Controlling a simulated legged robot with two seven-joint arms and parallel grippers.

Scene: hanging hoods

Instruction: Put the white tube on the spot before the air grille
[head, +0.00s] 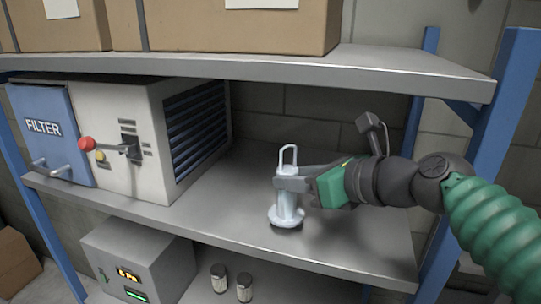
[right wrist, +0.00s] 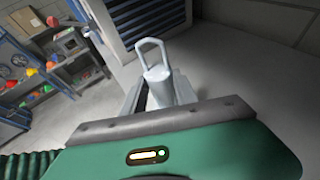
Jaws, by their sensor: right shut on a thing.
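The white tube (head: 287,208) has a loop handle on top and a wide round foot. It is upright over the middle shelf, to the right of the air grille (head: 195,123). My right gripper (head: 290,184) is shut around its upper body. A dark patch shows under the foot; I cannot tell whether the foot touches the shelf. In the right wrist view the tube (right wrist: 158,82) stands between the fingers, its lower part hidden by the gripper body. The grille's slats (right wrist: 140,18) show behind it. My left gripper is not in view.
The filter unit (head: 130,145) with a red knob fills the left of the middle shelf (head: 345,225). An upper shelf (head: 300,68) with cardboard boxes (head: 230,25) hangs above. A blue post (head: 490,130) stands at right. Shelf space around the tube is clear.

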